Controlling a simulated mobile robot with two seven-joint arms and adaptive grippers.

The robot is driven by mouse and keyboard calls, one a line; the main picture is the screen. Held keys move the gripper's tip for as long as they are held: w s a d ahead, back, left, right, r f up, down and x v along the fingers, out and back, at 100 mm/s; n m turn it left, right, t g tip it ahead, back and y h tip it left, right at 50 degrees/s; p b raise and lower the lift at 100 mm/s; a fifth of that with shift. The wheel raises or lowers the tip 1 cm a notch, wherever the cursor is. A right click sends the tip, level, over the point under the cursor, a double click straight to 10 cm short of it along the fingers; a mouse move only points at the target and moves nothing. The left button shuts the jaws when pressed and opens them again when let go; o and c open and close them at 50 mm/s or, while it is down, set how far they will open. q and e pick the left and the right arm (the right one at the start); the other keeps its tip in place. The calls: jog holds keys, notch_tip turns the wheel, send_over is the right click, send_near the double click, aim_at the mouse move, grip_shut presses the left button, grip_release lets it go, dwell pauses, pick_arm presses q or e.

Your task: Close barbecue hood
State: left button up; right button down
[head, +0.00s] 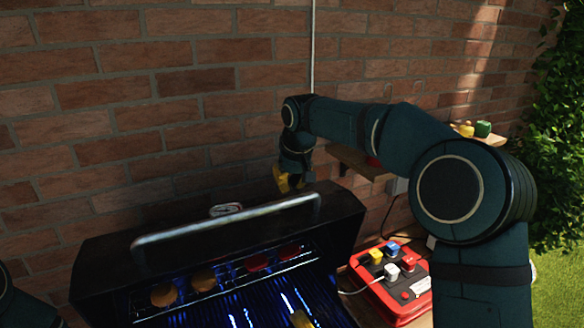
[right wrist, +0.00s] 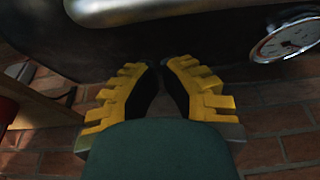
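The barbecue hood (head: 85,265) stands open and tilted back in the head view, with the lit grill below it. Its long metal handle (head: 230,228) runs along the upper edge, and a round dial (head: 226,209) shows behind it. The handle also shows at the top of the right wrist view (right wrist: 120,10), with the dial (right wrist: 290,38) to the right. My right gripper (head: 284,182) is behind the hood, near the handle's right end. Its yellow fingers (right wrist: 164,66) come together at the tips, empty, apart from the handle.
Several round food pieces (head: 203,280) lie on the rack under the hood. A red box (head: 390,295) with coloured blocks stands right of the barbecue. A brick wall (head: 150,90) is close behind. A wooden shelf (head: 355,160) is at the right, partly behind my right arm.

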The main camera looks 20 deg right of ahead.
aim_at(297, 207)
jog(key=s, duration=0.3)
jog(key=shift+s+d+r, duration=0.15)
jog(key=shift+d+r, duration=0.2)
jog(key=shift+r, duration=0.05)
jog(key=shift+s+f, duration=0.1)
jog(key=shift+f, duration=0.1)
